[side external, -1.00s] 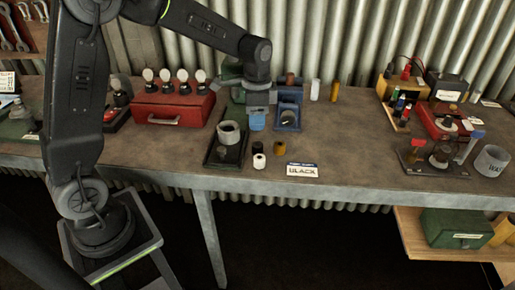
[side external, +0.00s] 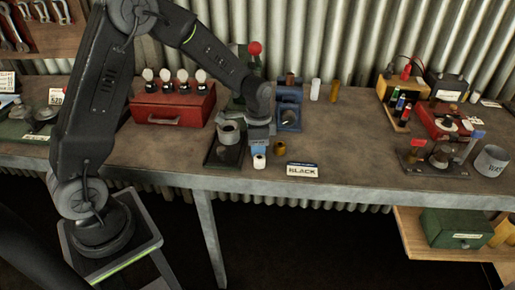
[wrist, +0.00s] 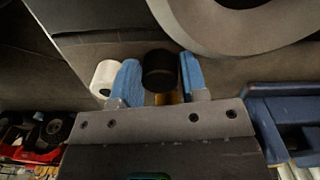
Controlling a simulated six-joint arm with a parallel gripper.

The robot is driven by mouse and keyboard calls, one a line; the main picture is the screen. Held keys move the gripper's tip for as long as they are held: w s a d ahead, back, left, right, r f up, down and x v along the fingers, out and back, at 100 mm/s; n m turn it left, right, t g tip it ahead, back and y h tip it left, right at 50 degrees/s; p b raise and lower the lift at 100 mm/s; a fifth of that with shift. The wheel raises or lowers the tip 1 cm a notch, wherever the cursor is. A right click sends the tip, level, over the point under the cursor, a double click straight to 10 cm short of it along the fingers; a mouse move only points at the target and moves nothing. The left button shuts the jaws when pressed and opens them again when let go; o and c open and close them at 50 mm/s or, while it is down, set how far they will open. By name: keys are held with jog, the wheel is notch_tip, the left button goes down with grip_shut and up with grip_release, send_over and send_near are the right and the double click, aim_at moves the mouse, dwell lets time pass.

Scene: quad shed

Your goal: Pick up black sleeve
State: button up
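The black sleeve (wrist: 160,70) sits between the two blue fingertips of my gripper (wrist: 160,76) in the wrist view. The fingers flank it closely on both sides; I cannot tell whether they press on it. In the side view my gripper (side external: 259,147) is low over the bench behind the white sleeve, and the black sleeve is hidden. The white sleeve (wrist: 103,77) stands just outside the left finger in the wrist view, and also shows in the side view (side external: 259,162). A brass sleeve (side external: 279,148) is close to the right. A card (side external: 303,170) reads BLACK.
A dark tray with a grey ring (side external: 229,133) is close on the left. A blue fixture (side external: 289,115) stands behind right. A red box (side external: 173,104) with several bulbs is farther left. The bench (side external: 350,150) right of the card is clear.

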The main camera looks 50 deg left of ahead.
jog(key=shift+c, duration=0.5)
jog(key=c, duration=0.5)
jog(key=shift+r, duration=0.15)
jog(key=shift+r, duration=0.3)
jog(key=r, duration=0.3)
jog(key=shift+s+a+r, duration=0.1)
jog(key=shift+a+r, duration=0.2)
jog(key=shift+r, duration=0.05)
jog(key=s+a+r, duration=0.2)
jog(key=a, duration=0.1)
jog(key=s+a+r, duration=0.2)
jog(key=a, duration=0.1)
jog(key=s+a+r, duration=0.2)
jog(key=a, duration=0.1)
jog(key=shift+a+r, duration=0.2)
jog(key=shift+w, duration=0.15)
